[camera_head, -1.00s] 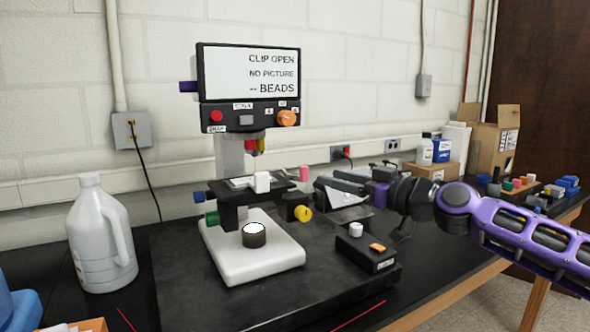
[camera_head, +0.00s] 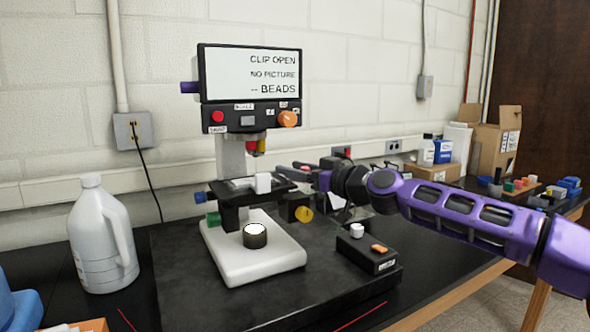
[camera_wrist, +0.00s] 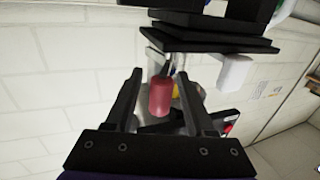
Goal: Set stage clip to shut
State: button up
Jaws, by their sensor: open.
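The microscope stage (camera_head: 240,192) is a dark plate with a white block (camera_head: 263,183) at its front edge. The screen (camera_head: 250,73) reads "CLIP OPEN", "NO PICTURE" and "-- BEADS". In the wrist view a red cylindrical knob (camera_wrist: 160,97), which looks like the stage clip's handle, lies between my two fingers, with space on both sides. The white block (camera_wrist: 235,72) is to its right there. My gripper (camera_head: 296,170) is open at the right side of the stage and also shows in the wrist view (camera_wrist: 160,75). It hides the knob in the head view.
A white jug (camera_head: 102,235) stands left. Boxes (camera_head: 492,140) and small coloured parts lie back right. The front of the black mat is clear.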

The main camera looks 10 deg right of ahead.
grip_shut()
jog(key=shift+y, duration=0.3)
jog(key=n+g+y, duration=0.2)
jog(key=g, duration=0.1)
jog(key=shift+w+d+r+n+y+p, duration=0.1)
jog(key=shift+w+n+y+p, duration=0.2)
jog(key=shift+n+p, duration=0.1)
jog(key=n+g+y+p, duration=0.2)
jog(key=g, duration=0.1)
jog(key=n+g+y+p, duration=0.1)
jog(key=g, duration=0.1)
jog(key=shift+w+r+n, duration=0.2)
jog(key=shift+w+n, duration=0.05)
jog(key=shift+n, duration=0.05)
jog(key=n+g+p, duration=0.1)
jog(key=g+p, duration=0.1)
jog(key=shift+w+n+g+y, duration=0.1)
jog(key=shift+n+g+y, duration=0.2)
jog(key=shift+n, duration=0.1)
jog(key=shift+w+a+f+n+g+p, duration=0.15)
jog(key=shift+n+g+p, duration=0.6)
jog(key=shift+g, duration=0.45)
jog(key=shift+s+a+f+n+g+p, duration=0.1)
jog(key=shift+n+g+p, duration=0.6)
jog(key=shift+g, duration=0.5)
jog(key=shift+n+g, duration=0.55)
jog(key=shift+g, duration=0.25)
